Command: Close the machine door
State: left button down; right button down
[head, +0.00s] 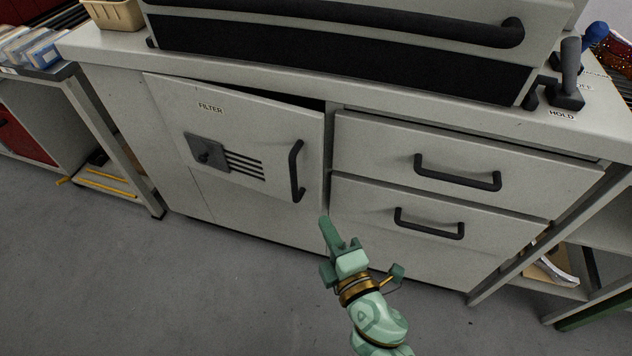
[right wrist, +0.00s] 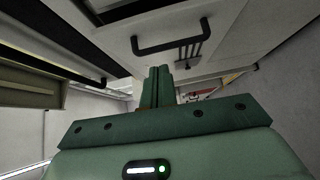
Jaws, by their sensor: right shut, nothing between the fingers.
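The machine (head: 100,45) is a light grey bench unit. Its door (head: 270,132), marked FILTER, stands slightly ajar, with a dark gap along its top toward the right. The door carries a black upright handle (head: 295,171), a square latch plate and dark slots. The door (right wrist: 228,25) and its handle (right wrist: 172,40) also show in the right wrist view. My right gripper (head: 327,222) is shut and empty, just below and right of the door's lower right corner; I cannot tell whether it touches. Its closed fingers (right wrist: 157,86) point toward the door in the wrist view. My left gripper is not in view.
Two drawers (head: 440,150) with black handles sit right of the door. A long black bar handle (head: 350,17) runs across the upper part. A HOLD lever (head: 569,75) stands at the right. Side shelves flank the unit. The grey floor (head: 200,290) in front is clear.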

jog(key=w+a+r, duration=0.1)
jog(key=w, duration=0.1)
send_near(309, 161)
jog(key=w+a, duration=0.1)
jog(key=a, duration=0.3)
jog(key=w, duration=0.1)
jog(key=w+d, duration=0.1)
jog(key=w, duration=0.1)
jog(key=shift+w+d+f, duration=0.1)
jog(key=shift+w+d, duration=0.35)
jog(key=shift+w, duration=0.25)
